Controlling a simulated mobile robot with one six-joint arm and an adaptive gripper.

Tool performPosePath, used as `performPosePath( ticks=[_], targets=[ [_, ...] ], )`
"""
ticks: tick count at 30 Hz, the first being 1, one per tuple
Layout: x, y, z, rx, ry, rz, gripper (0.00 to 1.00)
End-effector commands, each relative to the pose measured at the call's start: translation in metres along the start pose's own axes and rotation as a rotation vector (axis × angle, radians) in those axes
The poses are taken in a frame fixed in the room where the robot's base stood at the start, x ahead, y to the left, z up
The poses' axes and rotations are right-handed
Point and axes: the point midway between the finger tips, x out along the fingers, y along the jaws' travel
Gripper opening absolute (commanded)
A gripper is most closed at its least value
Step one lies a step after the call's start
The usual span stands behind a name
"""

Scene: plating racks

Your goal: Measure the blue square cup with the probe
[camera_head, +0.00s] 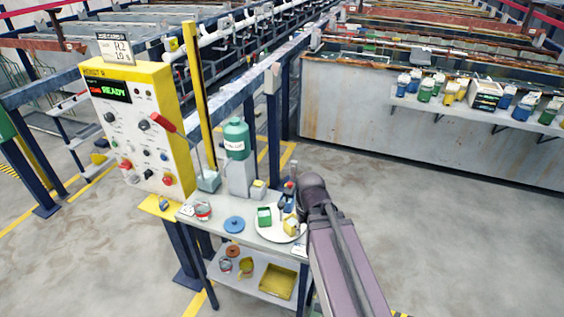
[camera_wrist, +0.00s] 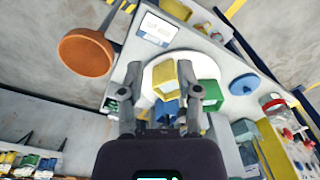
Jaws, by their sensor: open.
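The blue square cup (camera_wrist: 166,112) shows in the wrist view below and between the fingertips, at the near edge of the white plate (camera_wrist: 150,78), partly hidden by my gripper. My gripper (camera_wrist: 162,98) is open and empty, and points down over the plate. A yellow square cup (camera_wrist: 165,76) and a green square cup (camera_wrist: 207,92) sit beside the blue one. The head view shows the green cup (camera_head: 264,215) and yellow cup (camera_head: 291,226) on the plate, with my arm at its right. A thin rod (camera_head: 196,150) stands in a grey holder (camera_head: 208,181); I cannot tell if it is the probe.
The yellow control panel (camera_head: 138,120) reads READY left of the small table. A green-topped bottle (camera_head: 236,140), a blue disc (camera_head: 234,224) and a tin (camera_head: 203,211) crowd the tabletop. An orange round object (camera_wrist: 85,52) is beside the table. The floor at right is clear.

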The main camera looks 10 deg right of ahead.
Motion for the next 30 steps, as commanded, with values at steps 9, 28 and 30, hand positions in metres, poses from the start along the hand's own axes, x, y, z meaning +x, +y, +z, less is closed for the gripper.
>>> performPosePath(
  ticks=[9, 28, 30],
  targets=[
    [-0.050, 0.010, -0.103, -0.183, 0.161, -0.057, 0.44],
    [-0.094, 0.028, -0.200, -0.384, 0.363, -0.068, 0.44],
    [-0.094, 0.028, -0.200, -0.384, 0.362, -0.068, 0.44]
  ],
)
